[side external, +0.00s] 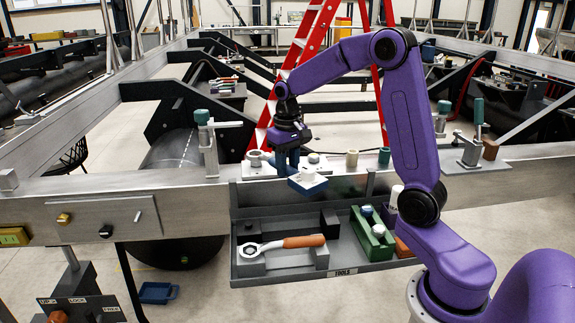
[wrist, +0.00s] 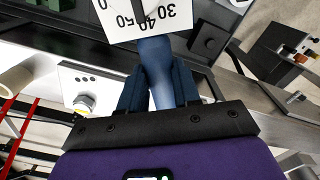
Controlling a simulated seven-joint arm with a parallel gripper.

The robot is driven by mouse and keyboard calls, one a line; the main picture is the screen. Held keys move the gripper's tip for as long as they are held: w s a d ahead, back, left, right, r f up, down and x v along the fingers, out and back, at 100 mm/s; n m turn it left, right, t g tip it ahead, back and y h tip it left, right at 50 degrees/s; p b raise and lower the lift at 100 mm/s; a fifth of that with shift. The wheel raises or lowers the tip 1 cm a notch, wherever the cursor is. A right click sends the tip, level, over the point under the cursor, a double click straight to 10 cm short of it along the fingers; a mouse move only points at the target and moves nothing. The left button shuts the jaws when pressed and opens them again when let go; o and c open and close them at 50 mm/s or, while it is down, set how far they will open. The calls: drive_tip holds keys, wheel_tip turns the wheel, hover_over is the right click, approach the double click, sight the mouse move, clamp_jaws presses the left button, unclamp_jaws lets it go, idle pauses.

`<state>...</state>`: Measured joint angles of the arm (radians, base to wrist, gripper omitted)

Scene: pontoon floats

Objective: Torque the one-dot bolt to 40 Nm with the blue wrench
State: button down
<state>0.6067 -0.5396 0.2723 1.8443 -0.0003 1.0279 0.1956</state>
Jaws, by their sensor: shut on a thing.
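My gripper (side external: 288,158) is shut on the blue wrench (side external: 300,183), above the front edge of the metal beam. In the wrist view the blue handle (wrist: 156,62) runs up between my fingers (wrist: 158,90) to a white dial (wrist: 150,15) with 30, 40 and 50 readable. The wrench's working end is hidden. A bolt-like piece (side external: 313,158) stands on the beam right of my gripper. I cannot tell which bolt has one dot.
A grey tray (side external: 337,272) marked TOOLS hangs below the beam. It holds an orange-handled wrench (side external: 300,242) and a green block (side external: 372,235) with fittings. Clamps with teal handles (side external: 203,120) stand on the beam. A red ladder (side external: 312,50) is behind.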

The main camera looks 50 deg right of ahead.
drive_tip(key=shift+f, duration=1)
idle(1.0)
drive_tip(key=shift+w+a+m, duration=0.2)
drive_tip(key=shift+a+m, duration=0.2)
drive_tip(key=shift+a, duration=0.1)
drive_tip(key=shift+w+a+m, duration=0.15)
drive_tip(key=shift+a+m, duration=0.25)
drive_tip(key=shift+a, duration=0.1)
idle(0.4)
drive_tip(key=shift+w+a, duration=0.15)
drive_tip(key=shift+a, duration=0.1)
drive_tip(key=shift+w+a+m, duration=0.35)
drive_tip(key=shift+a+m, duration=0.35)
idle(0.8)
drive_tip(key=shift+w+a+m, duration=0.5)
drive_tip(key=shift+a+m, duration=0.2)
drive_tip(key=shift+a, duration=0.05)
idle(0.5)
drive_tip(key=shift+w+a, duration=0.2)
drive_tip(key=shift+w+a+m, duration=0.6)
drive_tip(key=shift+a+m, duration=0.1)
drive_tip(key=shift+m, duration=0.2)
idle(0.5)
